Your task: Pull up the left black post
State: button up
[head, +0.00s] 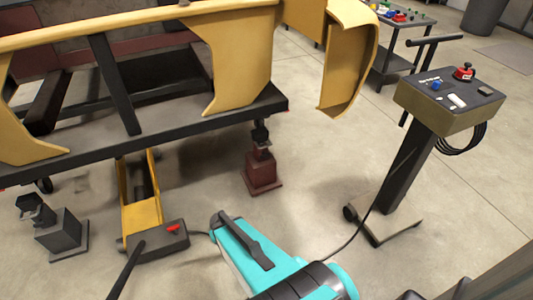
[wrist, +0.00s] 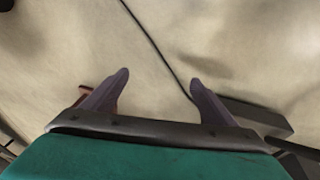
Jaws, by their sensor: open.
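A black stand (head: 62,232) with a square base is on the floor at the lower left of the head view. A short black post (head: 37,212) with a wider head rises from it, below the frame's dark rail and apart from it. A second stand, dark red (head: 262,172), with a black post (head: 261,140), is further right under the rail. My gripper (wrist: 159,77) shows in the wrist view with its two dark fingers wide apart and nothing between them. Neither black post can be made out clearly in the wrist view.
A yellow floor jack (head: 143,214) with a dark box and red switch stands between the stands. A yellow-panelled vehicle frame with a dark rail (head: 190,121) spans above. A control pedestal (head: 450,107) stands right, its cable crossing the floor. Open floor lies between stand and pedestal.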

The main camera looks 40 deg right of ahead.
jog(key=w+d+f+m+t+h+b, duration=0.2)
jog(key=w+d+t+b, duration=0.3)
jog(key=w+d, duration=0.55)
jog(key=n+t+h+b, duration=0.1)
jog(key=t+h+b, duration=0.1)
jog(key=t+b, duration=1.2)
send_near(266, 146)
jog(key=s+a+r+g+b, duration=0.2)
jog(key=s+r+g+b, duration=0.1)
jog(key=g+b, duration=0.1)
jog(key=shift+s, duration=0.2)
jog(key=shift+w, duration=0.1)
jog(key=shift+b+x, duration=2.6)
jog(key=shift+x, duration=4.2)
